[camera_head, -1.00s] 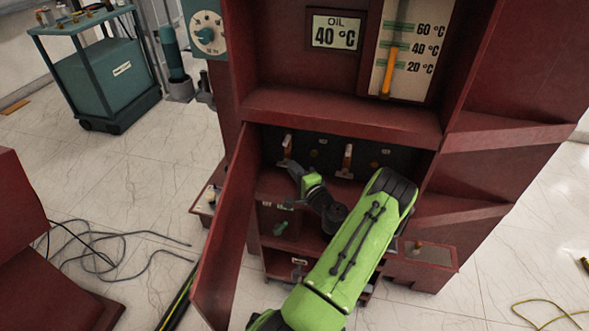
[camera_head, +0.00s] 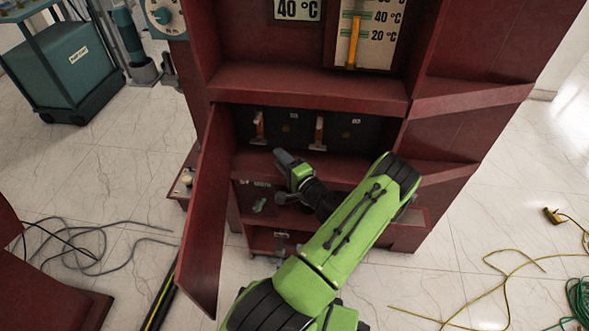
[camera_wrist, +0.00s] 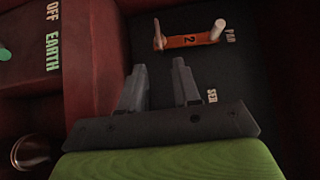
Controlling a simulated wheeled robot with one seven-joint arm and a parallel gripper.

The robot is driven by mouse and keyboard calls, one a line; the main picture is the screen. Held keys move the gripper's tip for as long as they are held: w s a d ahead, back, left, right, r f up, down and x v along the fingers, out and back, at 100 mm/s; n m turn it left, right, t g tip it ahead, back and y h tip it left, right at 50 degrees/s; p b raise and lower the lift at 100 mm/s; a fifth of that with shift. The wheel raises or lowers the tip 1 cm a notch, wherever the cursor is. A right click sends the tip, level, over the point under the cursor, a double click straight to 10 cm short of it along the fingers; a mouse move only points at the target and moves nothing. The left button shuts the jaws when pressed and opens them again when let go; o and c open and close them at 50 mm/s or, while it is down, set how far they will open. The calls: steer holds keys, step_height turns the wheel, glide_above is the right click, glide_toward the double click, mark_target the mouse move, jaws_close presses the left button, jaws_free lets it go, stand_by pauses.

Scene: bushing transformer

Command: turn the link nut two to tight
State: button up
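In the wrist view an orange link (camera_wrist: 190,41) marked "2" lies on the dark panel near a "PAR" label. A pale round-ended post (camera_wrist: 218,28) stands at its right end and a thin brownish post (camera_wrist: 158,36) at its left end; I cannot tell which is the nut. My gripper (camera_wrist: 159,64) is open and empty, apart from the link and below it in the picture. In the head view two links, left (camera_head: 258,126) and right (camera_head: 319,132), show in the cabinet recess. My gripper (camera_head: 284,157) is below and between them; the number is unreadable there.
The open red door (camera_head: 207,215) stands left of my arm. A red shelf (camera_head: 310,85) overhangs the recess. A red box (camera_wrist: 95,60) marked "OFF" and "EARTH" is left in the wrist view. Cables (camera_head: 90,243) lie on the floor.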

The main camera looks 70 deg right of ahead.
steer(key=p+v, duration=0.1)
steer(key=v, duration=0.7)
steer(key=shift+s, duration=0.15)
steer(key=shift+a, duration=0.15)
